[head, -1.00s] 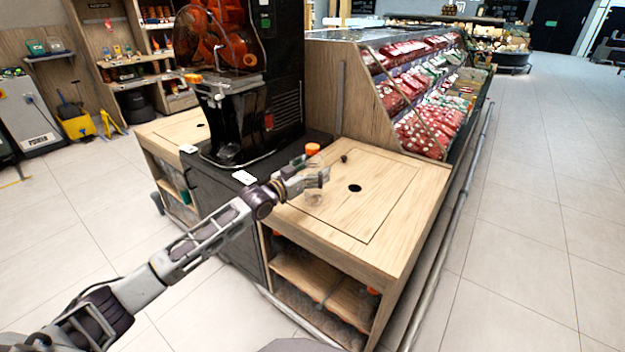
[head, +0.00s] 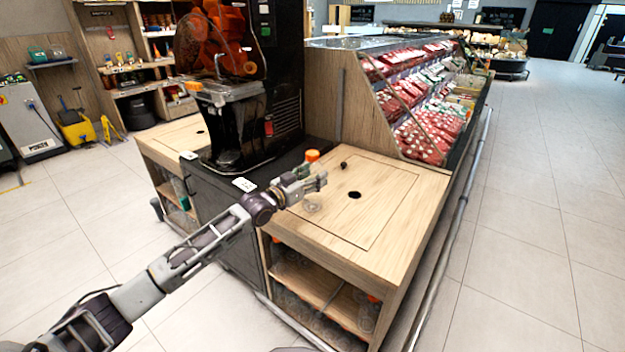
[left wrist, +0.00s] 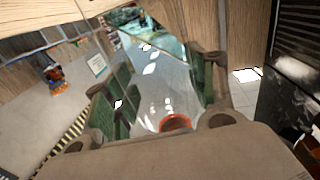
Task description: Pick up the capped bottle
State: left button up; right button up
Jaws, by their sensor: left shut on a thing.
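The capped bottle is clear with an orange cap (head: 312,155), and it is upright at the left side of the wooden counter top. Its see-through body is faint and partly hidden by my left gripper (head: 316,183). The gripper comes in from the left and is shut around the bottle below the cap. In the left wrist view an orange ring (left wrist: 175,123) shows between the green-padded fingers, with the clear body hard to make out. I cannot tell whether the bottle's base touches the counter. My right gripper is not in view.
The wooden counter (head: 400,190) has a dark round hole (head: 354,195) and a small dark knob (head: 343,165). The black orange juicer (head: 235,90) stands behind on the left. A white card (head: 244,184) lies beside my arm. A display case (head: 425,95) with red packs stands behind.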

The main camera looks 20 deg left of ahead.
aim_at(313, 152)
pick_arm(q)
notch_tip(313, 152, up, 8)
jog(key=shift+r+p, duration=0.2)
jog(key=shift+p, duration=1)
jog(key=shift+r, duration=0.75)
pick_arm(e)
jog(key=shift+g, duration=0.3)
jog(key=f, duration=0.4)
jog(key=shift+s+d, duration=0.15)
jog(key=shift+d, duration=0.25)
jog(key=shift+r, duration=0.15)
